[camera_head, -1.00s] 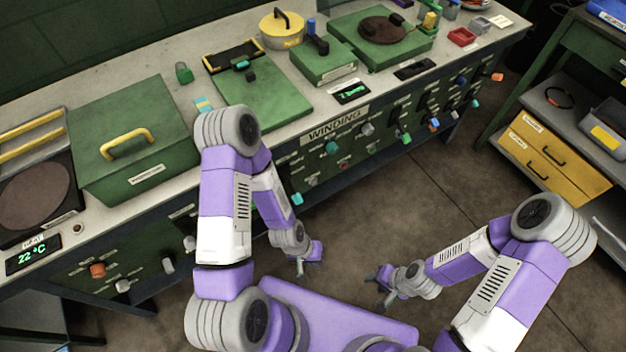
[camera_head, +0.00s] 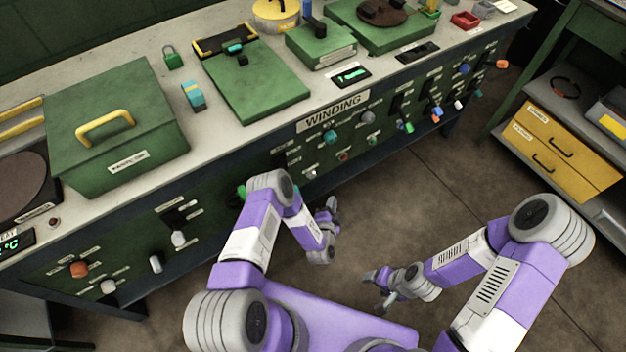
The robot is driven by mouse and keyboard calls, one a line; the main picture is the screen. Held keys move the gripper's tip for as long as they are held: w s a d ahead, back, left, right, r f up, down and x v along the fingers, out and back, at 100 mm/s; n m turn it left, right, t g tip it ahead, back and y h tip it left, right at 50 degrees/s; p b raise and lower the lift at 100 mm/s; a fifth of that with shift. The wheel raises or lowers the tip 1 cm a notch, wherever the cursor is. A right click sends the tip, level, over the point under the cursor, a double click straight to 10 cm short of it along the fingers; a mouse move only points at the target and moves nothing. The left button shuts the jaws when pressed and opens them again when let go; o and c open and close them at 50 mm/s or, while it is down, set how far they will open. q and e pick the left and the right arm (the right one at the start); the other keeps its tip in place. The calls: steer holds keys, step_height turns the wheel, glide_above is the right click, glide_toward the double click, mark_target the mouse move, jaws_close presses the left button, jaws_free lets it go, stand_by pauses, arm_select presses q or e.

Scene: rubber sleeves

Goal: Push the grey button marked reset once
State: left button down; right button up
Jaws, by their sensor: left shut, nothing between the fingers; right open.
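The green front panel of the bench carries several knobs and buttons with small labels that are too small to read, so I cannot tell which is marked reset. Pale grey ones include a knob (camera_head: 368,117) right of the WINDING sign, a small one (camera_head: 312,173) below the sign, and others at the left, such as this knob (camera_head: 178,238). My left gripper (camera_head: 327,210) is shut and empty, in front of the panel below the WINDING section, apart from it. My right gripper (camera_head: 376,284) is open and empty over the floor, further from the bench.
The bench top (camera_head: 135,215) holds a green box with a yellow handle (camera_head: 105,130), a green plate (camera_head: 255,90) and a small display (camera_head: 350,76). A shelf with yellow drawers (camera_head: 560,140) stands at the right. The floor (camera_head: 430,210) between is clear.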

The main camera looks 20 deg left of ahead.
mark_target(312, 176)
arm_select(q)
steer(key=shift+a, duration=0.1)
stand_by(0.3)
steer(key=w+a+b, duration=0.1)
steer(key=w+a, duration=0.4)
steer(key=a, duration=0.2)
steer(key=shift+w+b, duration=0.25)
steer(key=shift+b, duration=0.15)
steer(key=shift+a, duration=0.1)
stand_by(1.8)
steer(key=shift+w+a, duration=0.2)
steer(key=shift+w, duration=0.05)
steer(key=shift+w+a, duration=0.2)
steer(key=shift+a, duration=0.1)
stand_by(0.8)
steer(key=shift+d, duration=0.1)
steer(key=shift+s+d, duration=0.5)
steer(key=shift+d, duration=0.05)
